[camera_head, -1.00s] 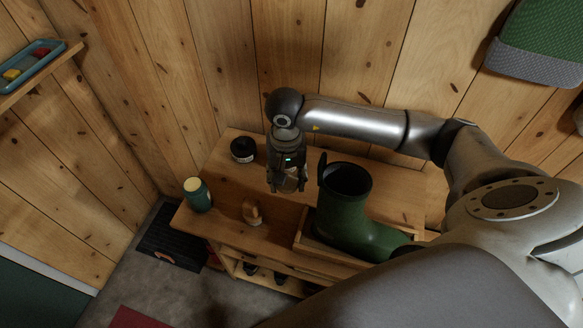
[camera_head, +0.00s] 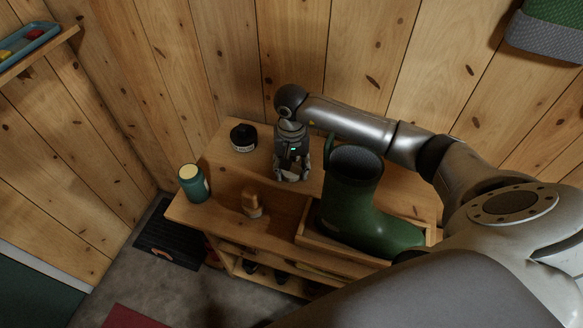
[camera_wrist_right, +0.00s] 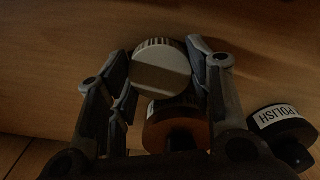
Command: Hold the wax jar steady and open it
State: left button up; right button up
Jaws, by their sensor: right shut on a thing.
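My right gripper (camera_head: 292,172) points down over the wooden bench top, its fingers closed on a small round thing. In the right wrist view, the fingertips (camera_wrist_right: 163,68) sit on either side of a pale round face with a ribbed edge (camera_wrist_right: 160,75), which I take to be the wax jar. A dark amber round thing (camera_wrist_right: 172,128) shows just below it; I cannot tell whether they are one piece. In the head view the fingers hide most of what is held. My left gripper is not in view.
A black tin (camera_head: 243,137) stands left of the gripper; its POLISH label shows in the wrist view (camera_wrist_right: 275,115). A teal jar (camera_head: 194,184) and wooden brush (camera_head: 252,203) stand nearer the front left. A green boot (camera_head: 350,205) rises close on the right, in a wooden tray (camera_head: 303,238).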

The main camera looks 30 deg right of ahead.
jog(key=shift+f, duration=0.1)
jog(key=o, duration=1.1)
